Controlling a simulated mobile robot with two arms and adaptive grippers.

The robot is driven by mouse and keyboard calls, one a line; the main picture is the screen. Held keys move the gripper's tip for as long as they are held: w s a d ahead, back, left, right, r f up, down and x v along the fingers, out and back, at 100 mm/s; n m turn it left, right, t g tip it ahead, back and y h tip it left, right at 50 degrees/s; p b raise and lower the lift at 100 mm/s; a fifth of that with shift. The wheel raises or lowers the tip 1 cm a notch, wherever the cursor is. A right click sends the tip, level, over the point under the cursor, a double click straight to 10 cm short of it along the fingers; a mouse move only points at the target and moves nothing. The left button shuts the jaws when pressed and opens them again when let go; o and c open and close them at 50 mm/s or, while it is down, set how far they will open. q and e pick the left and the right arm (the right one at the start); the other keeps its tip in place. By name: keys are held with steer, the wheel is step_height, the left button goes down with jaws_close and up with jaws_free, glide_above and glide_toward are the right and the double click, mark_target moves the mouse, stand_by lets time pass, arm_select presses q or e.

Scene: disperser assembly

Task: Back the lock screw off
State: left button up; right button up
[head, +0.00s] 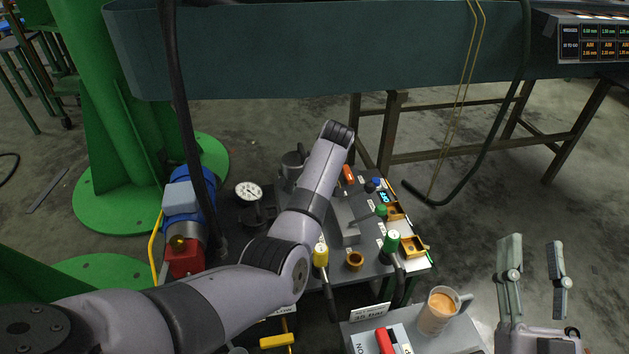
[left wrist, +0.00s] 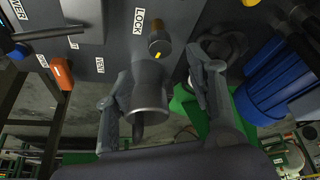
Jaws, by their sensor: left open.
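The lock screw (left wrist: 159,42), a dark knob with a brass-coloured part and a yellow mark, sits beside the LOCK label (left wrist: 140,20) on a grey panel in the left wrist view. My left gripper (left wrist: 158,64) is open, its two fingers spread below the screw and clear of it. A grey metal cylinder (left wrist: 149,92) shows between the fingers; whether the left finger touches it I cannot tell. In the head view the left arm covers that area, and the left gripper and lock screw are hidden. My right gripper (head: 533,268) is open and empty at the lower right.
A coffee mug (head: 437,311) stands on the front shelf. A blue ribbed part (left wrist: 272,85) lies right of the left gripper.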

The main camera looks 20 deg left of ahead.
arm_select(q)
steer(key=shift+v, duration=1.75)
steer(key=shift+f, duration=0.1)
